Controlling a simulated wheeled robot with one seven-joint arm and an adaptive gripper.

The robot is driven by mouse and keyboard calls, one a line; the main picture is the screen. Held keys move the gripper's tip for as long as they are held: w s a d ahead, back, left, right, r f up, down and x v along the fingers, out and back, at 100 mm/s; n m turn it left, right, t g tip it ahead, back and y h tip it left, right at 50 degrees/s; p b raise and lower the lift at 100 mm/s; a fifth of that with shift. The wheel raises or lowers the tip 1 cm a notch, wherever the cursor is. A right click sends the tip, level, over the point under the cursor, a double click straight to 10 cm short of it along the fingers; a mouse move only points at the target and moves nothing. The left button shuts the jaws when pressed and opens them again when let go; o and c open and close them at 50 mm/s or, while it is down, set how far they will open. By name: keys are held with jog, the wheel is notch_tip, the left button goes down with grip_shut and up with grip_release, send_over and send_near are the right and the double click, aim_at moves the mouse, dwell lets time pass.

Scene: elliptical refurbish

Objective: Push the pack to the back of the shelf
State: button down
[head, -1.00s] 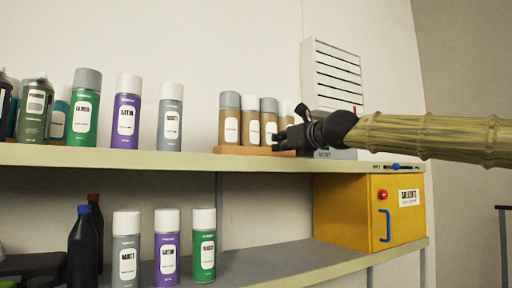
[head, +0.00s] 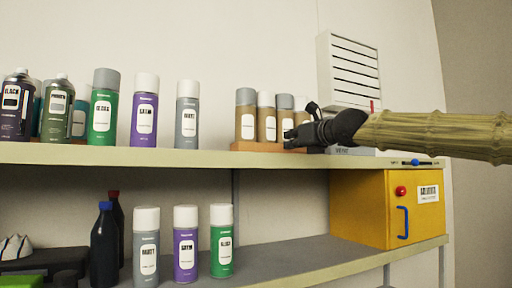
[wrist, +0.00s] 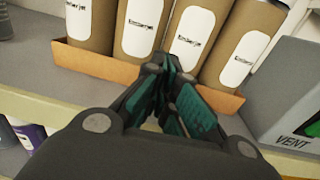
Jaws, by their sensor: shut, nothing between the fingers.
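The pack is a low brown tray (head: 258,147) holding several tan cans (head: 266,118) with grey and white caps, on the upper shelf (head: 130,158). In the wrist view the tray's front wall (wrist: 95,62) and the labelled cans (wrist: 140,28) fill the far side. My gripper (head: 290,138) is shut and empty at the right part of the tray's front. In the wrist view its fingertips (wrist: 163,65) meet in front of the tray wall and overlap it. I cannot tell whether they touch it. The gripper hides the tray's right end in the head view.
Spray cans (head: 145,112) stand left of the tray, with a gap between. A grey box marked VENT (wrist: 295,95) stands close on the right. A yellow cabinet (head: 385,208) and more cans (head: 186,245) are on the lower shelf. A louvred panel (head: 348,72) is on the wall.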

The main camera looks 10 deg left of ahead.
aim_at(282, 140)
jog(key=shift+a+r, duration=0.15)
jog(key=shift+a, duration=0.05)
jog(key=shift+w+a, duration=0.2)
jog(key=shift+w, duration=0.2)
jog(key=shift+p+x, duration=0.65)
jog(key=shift+x, duration=0.15)
jog(key=shift+w+a, duration=0.2)
jog(key=shift+a, duration=0.1)
jog(key=shift+p+x, duration=0.7)
jog(key=shift+x, duration=0.85)
jog(key=shift+w+d+r, duration=0.1)
jog(key=shift+w+r, duration=0.05)
jog(key=shift+r, duration=0.35)
